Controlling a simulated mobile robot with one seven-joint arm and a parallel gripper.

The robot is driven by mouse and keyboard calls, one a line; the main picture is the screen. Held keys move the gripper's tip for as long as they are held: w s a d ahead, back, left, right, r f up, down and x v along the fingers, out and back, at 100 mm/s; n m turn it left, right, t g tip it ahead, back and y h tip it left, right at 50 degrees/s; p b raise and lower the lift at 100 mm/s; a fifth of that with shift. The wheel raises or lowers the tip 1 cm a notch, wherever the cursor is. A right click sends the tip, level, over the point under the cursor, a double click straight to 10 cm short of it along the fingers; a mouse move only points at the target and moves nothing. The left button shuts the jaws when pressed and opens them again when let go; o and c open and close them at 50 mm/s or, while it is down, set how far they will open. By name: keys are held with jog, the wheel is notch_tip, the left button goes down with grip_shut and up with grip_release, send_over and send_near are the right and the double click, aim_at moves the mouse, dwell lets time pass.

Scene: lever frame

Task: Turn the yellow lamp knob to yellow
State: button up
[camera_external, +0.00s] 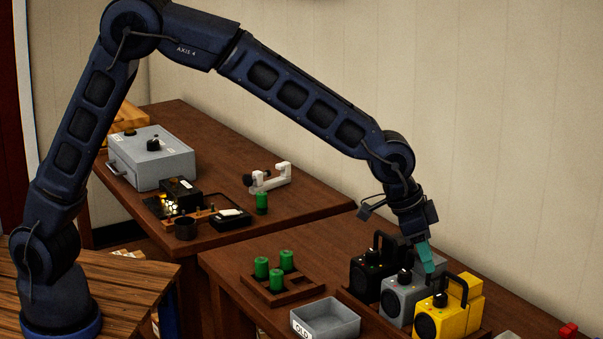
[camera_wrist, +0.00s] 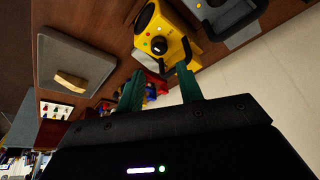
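The yellow lamp (camera_external: 460,314) stands on the right-hand table at the end of a row of three boxy lamps. It has a black top handle, a round dark front and a small black knob (camera_external: 440,299). It also shows in the wrist view (camera_wrist: 177,22), with a dark knob (camera_wrist: 158,45) and small coloured dots near it. My gripper (camera_external: 427,262) is above the lamps, between the grey and yellow ones in the picture. In the wrist view its teal fingers (camera_wrist: 158,84) are apart with nothing between them. They appear clear of the knob; the right fingertip looks close to the lamp's handle.
The grey lamp (camera_external: 401,300) and black lamp (camera_external: 365,278) stand beside the yellow one, with upright handles. A grey tray (camera_external: 325,319) and a wooden rack (camera_external: 280,290) with green cylinders are to the left. A wall runs behind the tables.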

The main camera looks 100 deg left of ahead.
jog(key=s+d+r, duration=0.2)
jog(key=s+r, duration=0.4)
jog(key=s, duration=0.2)
jog(key=s+d+r+h, duration=0.1)
jog(key=s+d+r, duration=0.1)
jog(key=s+r, duration=0.5)
jog(key=shift+s+d, duration=0.4)
jog(key=shift+s, duration=0.6)
jog(key=shift+o, duration=1.3)
jog(key=shift+w, duration=0.15)
jog(key=n+g, duration=0.5)
send_near(441, 294)
notch_tip(441, 294, down, 9)
jog(key=shift+d+f, duration=0.1)
jog(key=shift+d, duration=0.05)
